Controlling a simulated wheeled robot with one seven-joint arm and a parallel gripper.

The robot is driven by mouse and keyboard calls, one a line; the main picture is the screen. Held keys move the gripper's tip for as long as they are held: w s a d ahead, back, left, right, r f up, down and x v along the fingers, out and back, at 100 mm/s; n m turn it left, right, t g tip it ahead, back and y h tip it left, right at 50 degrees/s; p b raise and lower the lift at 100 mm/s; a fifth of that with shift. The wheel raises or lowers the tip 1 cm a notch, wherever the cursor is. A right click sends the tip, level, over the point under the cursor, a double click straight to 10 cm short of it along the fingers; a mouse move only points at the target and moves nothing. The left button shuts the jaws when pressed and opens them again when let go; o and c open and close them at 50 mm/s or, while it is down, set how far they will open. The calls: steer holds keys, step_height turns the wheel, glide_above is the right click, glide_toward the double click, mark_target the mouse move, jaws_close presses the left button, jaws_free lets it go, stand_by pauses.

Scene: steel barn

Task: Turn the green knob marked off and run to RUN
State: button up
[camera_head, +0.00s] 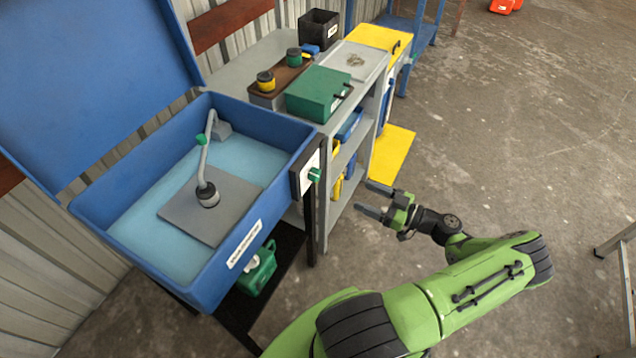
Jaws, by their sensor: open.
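The green knob (314,175) sits on a small panel with a white plate (306,182) on the right side of a blue parts washer (90,212). The panel's markings are too small to read, so I cannot tell which setting the knob points to. My gripper (372,200) is to the right of the knob and a little lower in the picture. Its two grey fingers are apart and empty, pointing left toward the panel. A gap shows between the fingers and the knob.
The washer's lid (90,70) stands open, with a grey spout inside. Behind the panel is a grey shelf unit (325,215) with a green box (318,92) on top. A yellow cabinet door (393,155) hangs open beyond it. The concrete floor on the right is mostly clear.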

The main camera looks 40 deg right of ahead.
mark_target(319, 177)
steer(key=x, duration=1.4)
steer(key=shift+w+a, duration=0.2)
steer(key=c, duration=1.1)
steer(key=shift+o, duration=0.2)
